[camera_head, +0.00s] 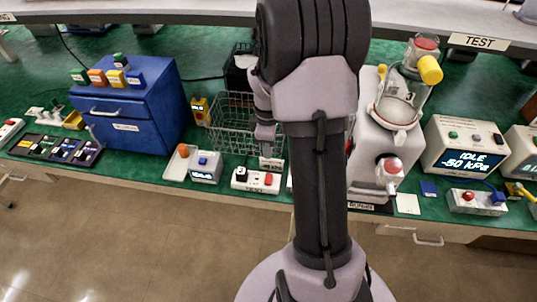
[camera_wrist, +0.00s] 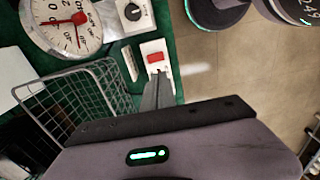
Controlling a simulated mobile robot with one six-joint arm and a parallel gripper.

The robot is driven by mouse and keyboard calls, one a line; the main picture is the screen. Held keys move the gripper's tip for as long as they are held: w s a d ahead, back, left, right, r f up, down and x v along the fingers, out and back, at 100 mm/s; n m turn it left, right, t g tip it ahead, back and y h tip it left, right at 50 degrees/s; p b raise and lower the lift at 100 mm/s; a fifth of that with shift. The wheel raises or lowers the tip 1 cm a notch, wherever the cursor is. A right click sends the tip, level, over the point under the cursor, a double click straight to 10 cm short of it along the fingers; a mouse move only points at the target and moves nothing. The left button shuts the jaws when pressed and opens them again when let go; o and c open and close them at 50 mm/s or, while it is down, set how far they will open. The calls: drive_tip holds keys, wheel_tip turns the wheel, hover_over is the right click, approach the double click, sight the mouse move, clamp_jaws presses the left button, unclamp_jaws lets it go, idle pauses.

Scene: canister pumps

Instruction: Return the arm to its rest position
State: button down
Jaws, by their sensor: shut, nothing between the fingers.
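My arm rises in the middle of the head view and covers part of the bench. My gripper (camera_head: 268,155) hangs just left of the arm's dark column, in front of the wire basket and above the white switch box (camera_head: 257,181). In the wrist view my gripper's fingers (camera_wrist: 158,88) are together with nothing between them. They point toward a white unit with a red switch (camera_wrist: 155,58). I cannot tell whether the fingertips touch it.
A wire basket (camera_head: 228,122) stands behind the gripper; it also shows in the wrist view (camera_wrist: 75,98). A blue drawer cabinet (camera_head: 132,108) is at left. A pump with a glass canister (camera_head: 402,98) and a display box (camera_head: 465,147) are at right. The floor (camera_head: 150,240) in front looks clear.

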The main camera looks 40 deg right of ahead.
drive_tip(key=shift+w+r, duration=0.15)
drive_tip(key=shift+a, duration=0.1)
